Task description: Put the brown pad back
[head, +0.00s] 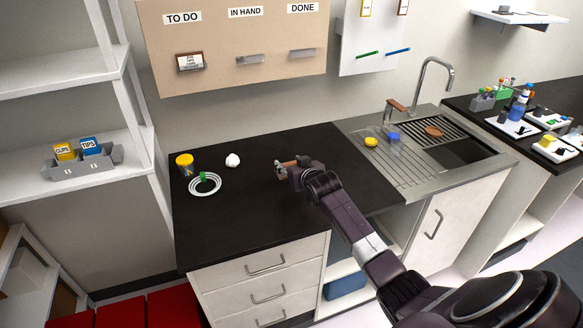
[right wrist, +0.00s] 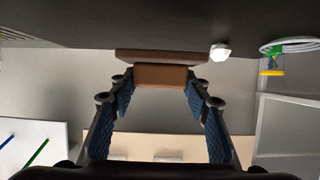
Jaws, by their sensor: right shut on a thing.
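My right gripper (head: 281,170) is over the black worktop, near the middle of its back half. It is shut on a brown block-shaped thing, which I take for the brown pad (head: 289,164). In the right wrist view the tan-brown block (right wrist: 161,76) sits between the blue-padded fingers (right wrist: 160,88), with a longer, darker brown strip (right wrist: 160,57) beyond it. I cannot tell whether it touches the worktop. Another brown oval thing (head: 434,132) lies on the sink's ribbed drainer. My left gripper is not in view.
The worktop's front is clear.

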